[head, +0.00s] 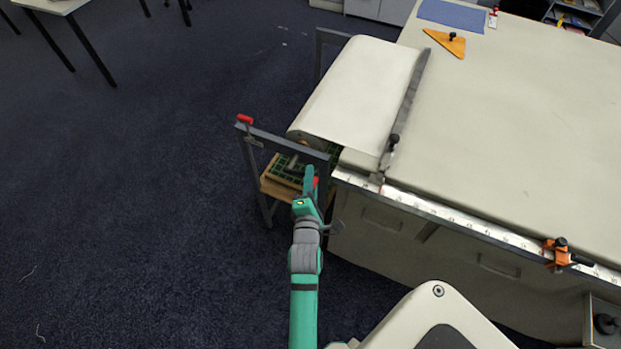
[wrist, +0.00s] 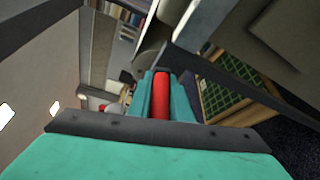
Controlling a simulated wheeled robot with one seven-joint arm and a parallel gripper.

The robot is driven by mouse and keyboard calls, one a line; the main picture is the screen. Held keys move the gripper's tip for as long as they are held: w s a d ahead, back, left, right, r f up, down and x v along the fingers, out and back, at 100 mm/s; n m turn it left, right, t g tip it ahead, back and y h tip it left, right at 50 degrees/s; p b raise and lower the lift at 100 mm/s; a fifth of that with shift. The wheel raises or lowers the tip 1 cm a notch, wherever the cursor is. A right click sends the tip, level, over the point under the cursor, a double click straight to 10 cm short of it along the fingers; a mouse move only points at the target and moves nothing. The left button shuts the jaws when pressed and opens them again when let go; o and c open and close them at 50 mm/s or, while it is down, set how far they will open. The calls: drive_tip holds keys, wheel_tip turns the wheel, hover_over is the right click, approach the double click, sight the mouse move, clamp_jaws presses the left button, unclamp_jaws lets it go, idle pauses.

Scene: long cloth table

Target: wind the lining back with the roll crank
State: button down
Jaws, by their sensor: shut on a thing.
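The lining (head: 365,85) is a cream sheet on a roll in a grey metal frame at the table's left end. Its free edge reaches the table top beside a long grey bar (head: 408,100). My gripper (head: 311,182) is at the near side of the frame, below the roll's end. It is shut on the red grip of the roll crank (wrist: 161,97), which shows between my teal fingers in the wrist view. In the head view only a bit of this red grip (head: 316,181) shows. The rest of the crank is mostly hidden by my gripper and the frame.
The grey roll frame (head: 285,138) has a red end piece (head: 245,119) at its left corner. A wooden shelf with a green grid (head: 284,172) sits low in it. A metal ruler (head: 470,219) and an orange clamp (head: 560,253) line the table's near edge.

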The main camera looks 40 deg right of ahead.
drive_tip(key=shift+d+r, duration=0.15)
drive_tip(key=shift+r, duration=0.25)
drive_tip(key=c, duration=1.8)
unclamp_jaws()
drive_tip(key=shift+c, duration=0.2)
drive_tip(key=shift+o, duration=1)
drive_tip(key=shift+f, duration=0.15)
drive_tip(key=v, duration=1.1)
drive_tip(key=shift+w, duration=0.1)
